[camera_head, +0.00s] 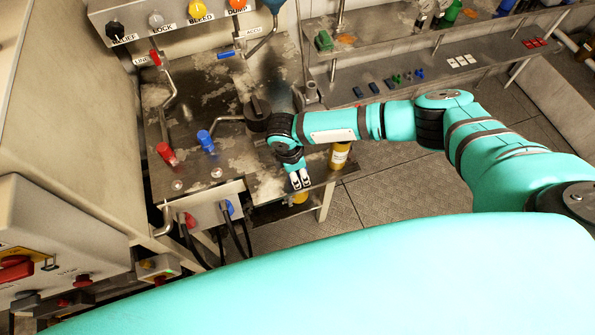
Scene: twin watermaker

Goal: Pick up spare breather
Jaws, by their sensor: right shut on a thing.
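My right gripper (300,181) points down at the front right corner of the worn metal bench (232,160). Its white-tipped fingers are close together. A small yellow piece (300,197) shows right below the fingertips, and the gripper is shut on it. Most of the piece is hidden by the fingers, so I cannot tell its full shape or confirm that it is the spare breather. My left gripper is not in view.
Red (166,153) and blue (206,140) valve handles and a dark round fitting (257,113) stand on the bench. Hoses hang below its front. A shelf with small coloured parts (390,81) lies at the back right. Bare floor (400,185) lies right of the bench.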

